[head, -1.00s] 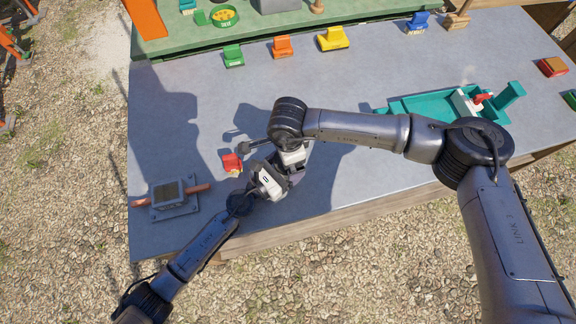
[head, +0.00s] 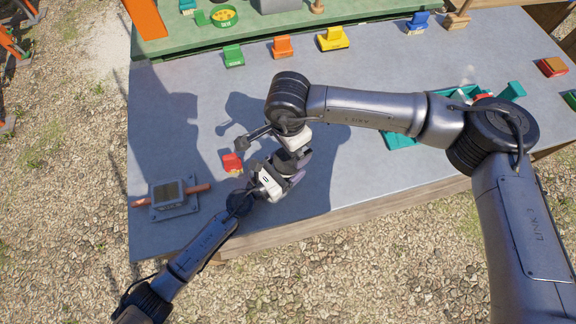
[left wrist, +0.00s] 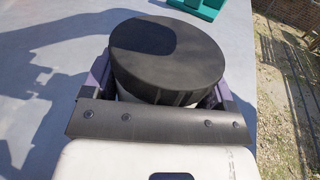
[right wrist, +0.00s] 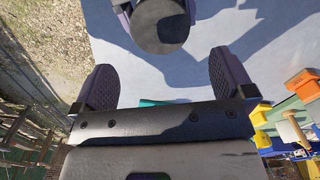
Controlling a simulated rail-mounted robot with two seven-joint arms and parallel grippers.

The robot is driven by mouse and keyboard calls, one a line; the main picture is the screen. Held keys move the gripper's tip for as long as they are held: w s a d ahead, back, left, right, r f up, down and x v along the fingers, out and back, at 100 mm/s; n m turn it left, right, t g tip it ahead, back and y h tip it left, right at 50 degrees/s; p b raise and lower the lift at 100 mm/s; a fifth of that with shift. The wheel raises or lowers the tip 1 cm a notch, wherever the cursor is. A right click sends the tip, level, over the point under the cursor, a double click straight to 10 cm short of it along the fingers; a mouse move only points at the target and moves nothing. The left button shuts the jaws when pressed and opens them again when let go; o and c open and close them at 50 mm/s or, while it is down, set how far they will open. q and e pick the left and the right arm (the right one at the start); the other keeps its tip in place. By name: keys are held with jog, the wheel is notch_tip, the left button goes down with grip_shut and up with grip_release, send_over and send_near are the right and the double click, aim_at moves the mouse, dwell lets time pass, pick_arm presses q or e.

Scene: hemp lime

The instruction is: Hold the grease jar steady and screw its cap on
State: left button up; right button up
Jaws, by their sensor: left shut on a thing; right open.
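The grease jar (left wrist: 123,97) is mostly hidden; a pale sliver shows under the rim of its cap in the left wrist view. The wide black cap (left wrist: 167,50) sits on top of the jar, looking level; how tight it is I cannot tell. My left gripper (head: 283,180) is shut on the jar, its fingers on either side below the cap. My right gripper (right wrist: 163,78) is open and empty, apart from the cap. In the right wrist view the cap (right wrist: 160,25) shows beyond the spread fingers. In the head view the grippers hide the jar.
A red block-like item (head: 232,162) lies left of the grippers. A grey fixture with orange-brown handles (head: 168,194) stands at the table's left. A teal tray (head: 400,142) is partly behind my right arm. Coloured brushes or clips (head: 283,47) line the back.

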aim_at(288, 159)
dwell(0.4)
jog(key=shift+f, duration=3.95)
jog(key=shift+c, duration=0.5)
jog(key=c, duration=0.8)
jog(key=shift+m, duration=1.5)
jog(key=o, duration=0.9)
